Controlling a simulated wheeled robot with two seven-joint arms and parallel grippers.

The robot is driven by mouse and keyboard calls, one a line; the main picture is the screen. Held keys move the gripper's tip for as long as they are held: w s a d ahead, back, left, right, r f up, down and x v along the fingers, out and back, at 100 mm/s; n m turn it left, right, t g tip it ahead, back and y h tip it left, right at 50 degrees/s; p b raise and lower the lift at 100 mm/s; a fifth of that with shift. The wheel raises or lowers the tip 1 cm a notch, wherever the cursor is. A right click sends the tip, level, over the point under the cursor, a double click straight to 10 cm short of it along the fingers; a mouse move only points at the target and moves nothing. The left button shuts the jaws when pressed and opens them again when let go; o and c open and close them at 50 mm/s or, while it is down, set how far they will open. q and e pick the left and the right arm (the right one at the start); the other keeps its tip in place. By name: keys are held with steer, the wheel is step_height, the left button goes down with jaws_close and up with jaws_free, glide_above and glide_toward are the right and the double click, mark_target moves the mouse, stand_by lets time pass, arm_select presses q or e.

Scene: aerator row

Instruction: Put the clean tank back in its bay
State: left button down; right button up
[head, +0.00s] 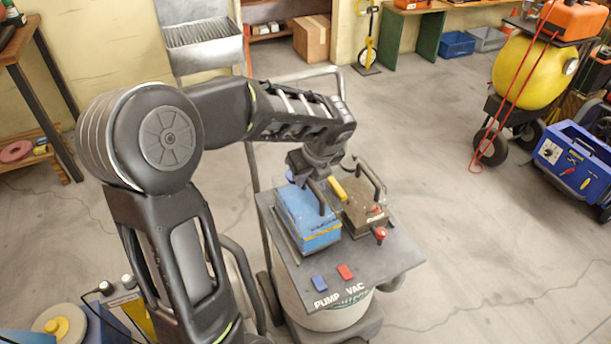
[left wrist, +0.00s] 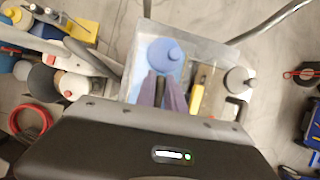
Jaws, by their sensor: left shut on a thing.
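The clean tank (head: 312,230) is a blue box with a dark handle and a round blue cap. It is over the left side of the grey cart top (head: 385,258), roughly upright; I cannot tell whether it is fully seated in its bay. My left gripper (head: 318,180) reaches down from above and is shut on the tank's handle. In the left wrist view the fingers (left wrist: 160,92) stand in front of the blue cap (left wrist: 165,54). The bay floor is hidden under the tank. My right gripper is not in view.
A brown tank (head: 362,212) with a dark handle and a red knob (head: 380,234) stands close on the right. A yellow piece (head: 337,189) is between the tanks. Blue (head: 319,283) and red (head: 346,272) switches are at the front. The floor right of the cart is clear.

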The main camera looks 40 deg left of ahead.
arm_select(q)
steer(key=shift+w+f+b, duration=0.1)
steer(key=shift+f+b, duration=0.5)
steer(key=shift+f, duration=0.25)
stand_by(0.6)
steer(key=c, duration=1.4)
jaws_free()
steer(key=shift+o, duration=0.3)
steer(key=shift+s+f, duration=0.2)
steer(key=v, duration=0.8)
steer(key=shift+w, duration=0.15)
